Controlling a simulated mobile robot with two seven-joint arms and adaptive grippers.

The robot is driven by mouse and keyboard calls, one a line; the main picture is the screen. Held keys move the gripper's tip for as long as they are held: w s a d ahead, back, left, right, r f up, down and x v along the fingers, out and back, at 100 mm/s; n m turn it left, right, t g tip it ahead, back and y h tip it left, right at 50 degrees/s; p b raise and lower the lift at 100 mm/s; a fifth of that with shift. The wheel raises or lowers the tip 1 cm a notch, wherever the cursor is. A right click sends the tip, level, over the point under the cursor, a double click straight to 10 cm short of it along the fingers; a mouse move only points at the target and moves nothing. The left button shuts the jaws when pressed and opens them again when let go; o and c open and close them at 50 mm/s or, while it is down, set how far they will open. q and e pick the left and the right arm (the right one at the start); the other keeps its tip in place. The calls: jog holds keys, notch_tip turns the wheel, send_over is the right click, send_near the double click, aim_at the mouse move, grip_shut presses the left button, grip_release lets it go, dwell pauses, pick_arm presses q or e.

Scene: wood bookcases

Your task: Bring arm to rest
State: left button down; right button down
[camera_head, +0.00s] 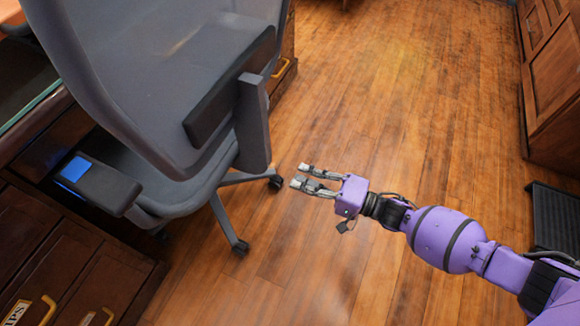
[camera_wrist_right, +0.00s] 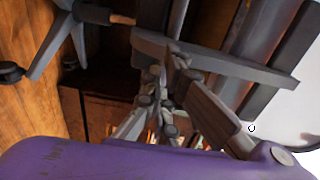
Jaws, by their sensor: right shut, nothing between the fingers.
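My right arm is purple and reaches in from the lower right of the head view. Its right gripper (camera_head: 300,176) is shut and empty, with its fingers pointing left. It hangs above the wood floor, apart from and just right of the chair's base in the picture. In the right wrist view the grey finger linkages rise from my purple gripper body at the bottom, with nothing seen held. My left arm and left gripper are not in view.
A grey office chair (camera_head: 150,60) with black armrests stands at the left, by a dark wood desk with drawers (camera_head: 60,255). Wood cabinets (camera_head: 553,85) line the right side, with a black ridged object (camera_head: 555,217) on the floor. The wood floor (camera_head: 390,85) between is clear.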

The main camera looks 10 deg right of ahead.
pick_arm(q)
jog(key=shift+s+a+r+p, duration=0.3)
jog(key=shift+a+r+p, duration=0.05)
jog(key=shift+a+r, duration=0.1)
pick_arm(e)
jog(key=v, duration=0.6)
jog(key=shift+s+a+r, duration=0.1)
jog(key=shift+a, duration=0.05)
